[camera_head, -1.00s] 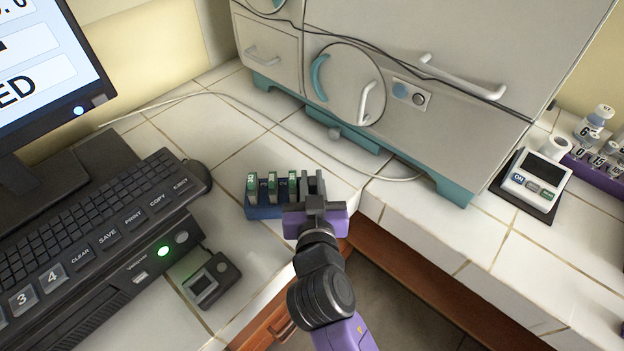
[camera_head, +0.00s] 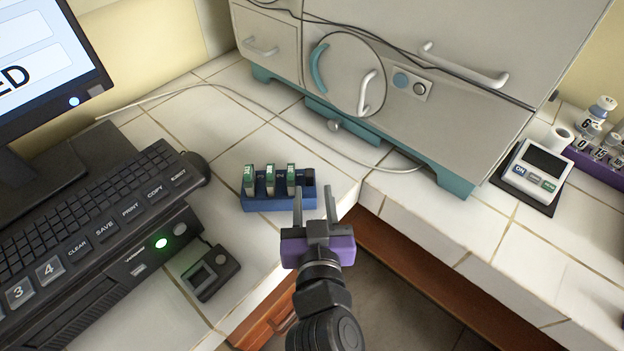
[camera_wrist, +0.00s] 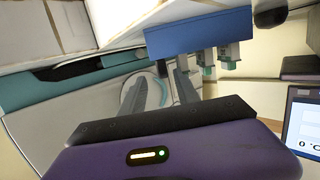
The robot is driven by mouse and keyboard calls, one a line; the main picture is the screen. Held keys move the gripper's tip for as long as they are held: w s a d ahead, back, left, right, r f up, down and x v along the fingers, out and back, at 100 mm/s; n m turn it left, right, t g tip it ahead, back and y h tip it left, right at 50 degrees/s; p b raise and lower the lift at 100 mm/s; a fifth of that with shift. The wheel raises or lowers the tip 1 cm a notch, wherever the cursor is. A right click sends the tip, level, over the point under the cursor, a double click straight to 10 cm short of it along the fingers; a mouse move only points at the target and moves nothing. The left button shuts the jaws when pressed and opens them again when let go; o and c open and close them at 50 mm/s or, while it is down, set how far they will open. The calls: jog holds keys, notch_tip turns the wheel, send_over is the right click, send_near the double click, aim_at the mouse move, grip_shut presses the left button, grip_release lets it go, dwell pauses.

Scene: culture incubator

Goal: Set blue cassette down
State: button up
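A blue rack (camera_head: 280,203) stands on the white tiled counter. It holds three upright cassettes with green and pale tops: a left one (camera_head: 249,180), a middle one (camera_head: 270,180) and a right one (camera_head: 291,179). The slot at its right end looks dark; I cannot tell what is in it. No separate blue cassette can be made out. My gripper (camera_head: 314,203) is open and empty, its fingers apart just in front of the rack's right end. In the wrist view the rack (camera_wrist: 198,30) appears upside down, beyond the fingers (camera_wrist: 178,86).
A keyboard (camera_head: 95,215) and a small black device (camera_head: 210,272) are on the left. The incubator (camera_head: 400,70) with its round door stands behind. A cable lies across the counter behind the rack. A digital meter (camera_head: 537,172) is on the right. The counter's front edge runs close by.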

jog(key=v, duration=0.4)
jog(key=shift+s, duration=0.4)
jog(key=shift+d, duration=0.1)
